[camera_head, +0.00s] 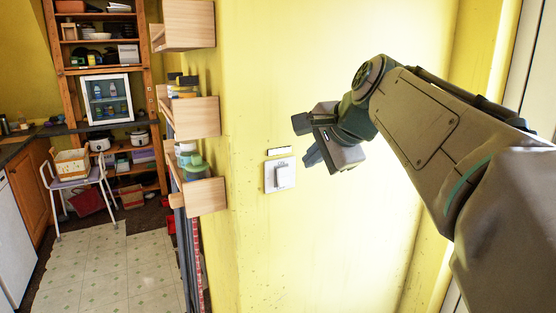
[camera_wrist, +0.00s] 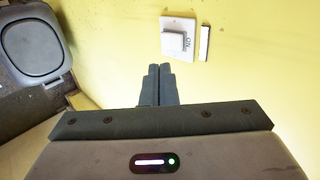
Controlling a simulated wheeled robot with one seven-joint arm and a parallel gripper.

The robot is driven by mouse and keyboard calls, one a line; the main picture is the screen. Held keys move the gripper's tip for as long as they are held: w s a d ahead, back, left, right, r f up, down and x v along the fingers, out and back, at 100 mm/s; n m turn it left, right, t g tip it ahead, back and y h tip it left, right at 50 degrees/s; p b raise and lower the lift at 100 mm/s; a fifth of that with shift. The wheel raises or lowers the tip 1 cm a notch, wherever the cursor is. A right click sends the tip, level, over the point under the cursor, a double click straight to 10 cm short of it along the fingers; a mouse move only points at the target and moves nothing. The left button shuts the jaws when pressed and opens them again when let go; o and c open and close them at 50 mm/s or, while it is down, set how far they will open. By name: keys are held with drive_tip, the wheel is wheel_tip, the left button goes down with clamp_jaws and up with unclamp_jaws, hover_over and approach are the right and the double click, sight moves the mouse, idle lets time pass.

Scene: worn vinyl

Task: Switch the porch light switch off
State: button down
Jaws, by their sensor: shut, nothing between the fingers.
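The porch light switch (camera_head: 280,176) is a white square plate with a raised rocker on the yellow wall, with a small white label strip above it. In the wrist view the switch (camera_wrist: 178,38) is beyond my fingertips, and lettering that looks like "ON" shows beside the rocker. My gripper (camera_head: 312,158) is shut and empty, to the right of and slightly above the switch in the head view. In the wrist view my gripper's fingers (camera_wrist: 158,70) are together, with their tips apart from the switch in the picture. Whether the light is lit cannot be seen.
Wooden wall shelves (camera_head: 200,195) holding jars jut out just left of the switch. A chair (camera_head: 75,180) and a shelving unit (camera_head: 110,90) stand farther back left. The yellow wall (camera_head: 350,230) below and right of the switch is bare.

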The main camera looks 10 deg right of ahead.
drive_tip(key=s+f+n+g+h, duration=0.1)
drive_tip(key=s+f+n, duration=0.3)
drive_tip(key=f, duration=0.5)
drive_tip(key=s+a+f+n+g+h, duration=0.1)
drive_tip(key=s+f+n+g, duration=0.2)
drive_tip(key=s+f+n, duration=0.2)
drive_tip(key=s+f+n+g+h, duration=0.1)
drive_tip(key=s+f+n+g, duration=0.1)
drive_tip(key=s+f+n, duration=0.3)
drive_tip(key=s+f, duration=0.4)
drive_tip(key=f, duration=0.5)
drive_tip(key=shift+s+a+f, duration=0.15)
drive_tip(key=shift+s+a, duration=0.05)
drive_tip(key=shift+s, duration=0.2)
